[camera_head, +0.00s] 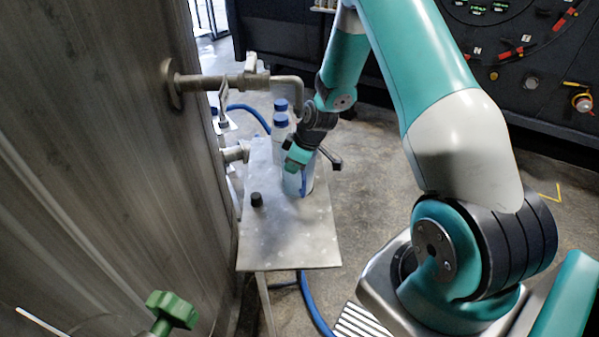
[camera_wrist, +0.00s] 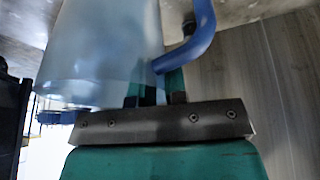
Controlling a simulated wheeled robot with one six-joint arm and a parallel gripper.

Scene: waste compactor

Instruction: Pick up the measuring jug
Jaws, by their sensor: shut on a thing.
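The measuring jug (camera_head: 291,183) is translucent and pale with a blue handle. It is at the right side of a small metal table, partly hidden behind my gripper (camera_head: 299,160). In the wrist view the jug (camera_wrist: 105,45) fills the upper left, and its blue handle (camera_wrist: 195,45) curves down on the right. My gripper (camera_wrist: 155,90) is shut on the jug near the handle; the exact contact is partly hidden by the gripper body. I cannot tell whether the jug's base touches the table.
The metal table (camera_head: 290,235) also holds blue-capped bottles (camera_head: 280,122) behind the jug and a small black cap (camera_head: 257,199) to its left. A pipe with a valve (camera_head: 235,82) juts from the metal wall (camera_head: 100,150) above the table. The table's front is clear.

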